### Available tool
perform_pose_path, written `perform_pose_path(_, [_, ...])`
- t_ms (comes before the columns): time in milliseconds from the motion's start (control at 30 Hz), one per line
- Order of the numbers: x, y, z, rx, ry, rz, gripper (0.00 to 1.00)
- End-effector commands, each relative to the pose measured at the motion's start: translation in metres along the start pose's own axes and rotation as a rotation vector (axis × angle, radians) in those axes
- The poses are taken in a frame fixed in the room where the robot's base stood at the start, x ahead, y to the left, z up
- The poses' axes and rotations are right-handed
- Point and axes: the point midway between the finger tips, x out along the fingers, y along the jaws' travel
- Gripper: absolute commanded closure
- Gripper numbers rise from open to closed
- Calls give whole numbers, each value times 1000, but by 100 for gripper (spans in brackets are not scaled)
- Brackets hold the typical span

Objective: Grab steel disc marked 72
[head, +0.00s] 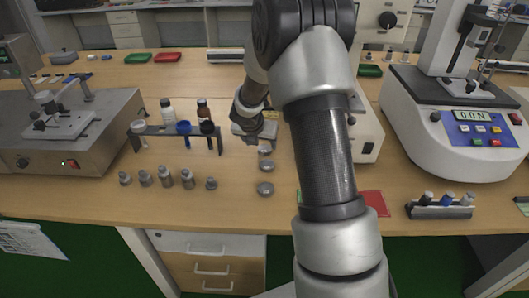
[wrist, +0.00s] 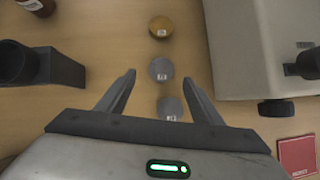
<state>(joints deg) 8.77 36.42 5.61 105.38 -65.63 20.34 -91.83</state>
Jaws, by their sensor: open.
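In the wrist view a brass-coloured disc (wrist: 161,27) lies farthest up. A grey steel disc (wrist: 159,69) lies below it, between the fingertips of my gripper (wrist: 159,77). Another grey disc (wrist: 170,107) lies farther back between the fingers, close to the gripper body. Each shows a small pale label, too small to read, so I cannot tell which is marked 72. My gripper is open, with nothing held. In the head view grey discs (head: 265,189) lie in a column on the bench, in front of my gripper (head: 250,138), which partly hides that area.
A rack with bottles (head: 178,130) and several grey weights (head: 166,177) stand left of the discs. A pale instrument (wrist: 262,45) stands close on the right. A red card (head: 375,203) and a small rack (head: 440,210) lie farther right. Bare bench lies in front of the weights.

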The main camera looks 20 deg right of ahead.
Motion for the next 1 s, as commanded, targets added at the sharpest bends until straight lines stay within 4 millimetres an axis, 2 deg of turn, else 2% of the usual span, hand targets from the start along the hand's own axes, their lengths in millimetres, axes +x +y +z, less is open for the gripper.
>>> perform_pose_path(333, [46,-3,-2,-1,1,0,40])
perform_pose_path(600, [50,-3,-1,-1,0,0,40])
perform_pose_path(667, [50,-3,-1,-1,0,0,48])
perform_pose_path(900, [50,-3,-1,0,0,0,89])
perform_pose_path(933, [50,-3,0,0,-1,1,92])
perform_pose_path(1000, [50,-3,0,0,-1,1,92])
